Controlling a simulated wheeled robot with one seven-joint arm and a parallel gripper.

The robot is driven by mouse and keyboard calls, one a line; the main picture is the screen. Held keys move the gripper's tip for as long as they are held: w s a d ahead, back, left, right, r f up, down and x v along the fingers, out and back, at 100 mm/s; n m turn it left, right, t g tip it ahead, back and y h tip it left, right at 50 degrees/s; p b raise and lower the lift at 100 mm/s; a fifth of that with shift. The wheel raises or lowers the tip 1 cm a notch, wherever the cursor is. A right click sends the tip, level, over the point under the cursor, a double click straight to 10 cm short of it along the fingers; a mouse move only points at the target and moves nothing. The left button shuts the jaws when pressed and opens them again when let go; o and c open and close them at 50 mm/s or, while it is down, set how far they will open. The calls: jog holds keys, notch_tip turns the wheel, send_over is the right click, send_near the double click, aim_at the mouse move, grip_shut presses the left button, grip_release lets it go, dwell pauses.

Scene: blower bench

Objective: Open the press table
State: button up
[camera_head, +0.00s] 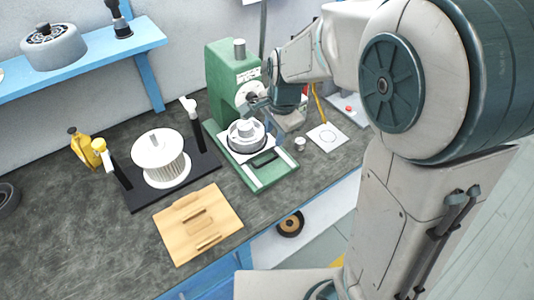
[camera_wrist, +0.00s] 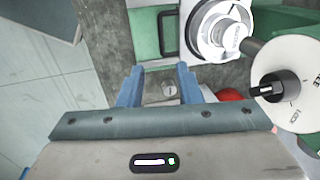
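The green press (camera_head: 222,78) stands on the bench in the middle of the head view. Its white round dial (camera_head: 249,94) also shows at the right of the wrist view (camera_wrist: 290,85). The press table carries a white round part (camera_head: 246,134) on a light plate, above a green base (camera_head: 270,176) with a dark slot. In the wrist view the round part (camera_wrist: 222,28) is at the top right. My gripper (camera_wrist: 157,72) is open, its two blue fingers apart and apparently empty. It is beside the press, partly hidden by my arm in the head view.
A small metal cylinder (camera_head: 300,144) stands right of the press, near a white plate (camera_head: 327,137). A black tray (camera_head: 138,196) with a white filter (camera_head: 160,160) and a wooden board (camera_head: 198,224) lie to the left. A red part (camera_wrist: 230,95) is close to my gripper.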

aim_at(267, 163)
jog(key=f, duration=0.4)
jog(key=w+a+f+b, duration=0.1)
jog(key=f, duration=0.4)
jog(key=w+f, duration=0.1)
jog(key=f, duration=0.3)
jog(key=shift+w+a+f, duration=0.15)
jog(key=shift+a+f, duration=0.15)
jog(key=shift+c, duration=0.3)
grip_shut()
